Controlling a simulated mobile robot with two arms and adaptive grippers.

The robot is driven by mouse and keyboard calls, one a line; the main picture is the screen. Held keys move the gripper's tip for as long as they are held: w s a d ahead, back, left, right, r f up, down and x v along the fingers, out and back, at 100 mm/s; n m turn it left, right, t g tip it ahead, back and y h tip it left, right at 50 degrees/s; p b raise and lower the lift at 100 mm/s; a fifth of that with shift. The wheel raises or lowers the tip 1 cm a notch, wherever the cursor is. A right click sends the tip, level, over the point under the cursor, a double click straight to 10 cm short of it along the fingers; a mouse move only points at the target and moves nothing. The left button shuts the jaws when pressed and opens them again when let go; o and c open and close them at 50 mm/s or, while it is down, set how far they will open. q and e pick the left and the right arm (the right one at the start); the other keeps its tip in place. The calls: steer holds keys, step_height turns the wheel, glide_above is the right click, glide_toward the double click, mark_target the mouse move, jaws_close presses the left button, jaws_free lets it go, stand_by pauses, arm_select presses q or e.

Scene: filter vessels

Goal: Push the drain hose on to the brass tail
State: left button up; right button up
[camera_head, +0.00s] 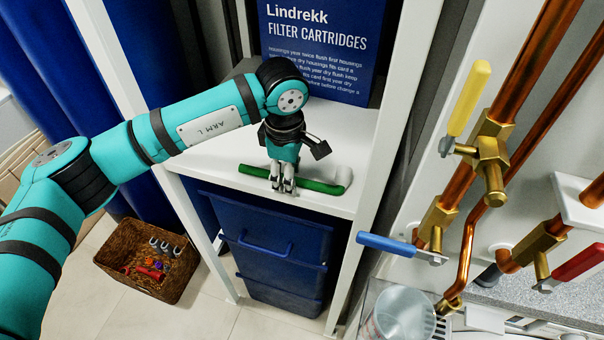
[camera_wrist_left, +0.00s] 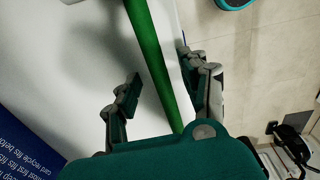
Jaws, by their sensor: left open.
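The green drain hose (camera_head: 318,186) lies on the white shelf. It also shows in the left wrist view (camera_wrist_left: 158,60), running lengthwise between the fingers. My left gripper (camera_head: 282,189) points down over the hose, its fingers apart on either side of it; it also shows in the wrist view (camera_wrist_left: 158,72). I cannot tell whether a finger touches the hose. Brass fittings sit on the copper pipes at the right; a stubby brass outlet (camera_head: 493,188) projects below the yellow-handled valve (camera_head: 468,98). I cannot tell for certain which part is the tail. My right gripper is out of view.
A white shelf post (camera_head: 385,135) stands between the shelf (camera_head: 222,160) and the pipes. Blue (camera_head: 385,243) and red (camera_head: 580,263) valve handles jut out. A clear vessel (camera_head: 402,315) stands at the lower right. Blue bins (camera_head: 275,245) and a wicker basket (camera_head: 115,270) are below.

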arm_select(q)
jaws_close()
stand_by(0.4)
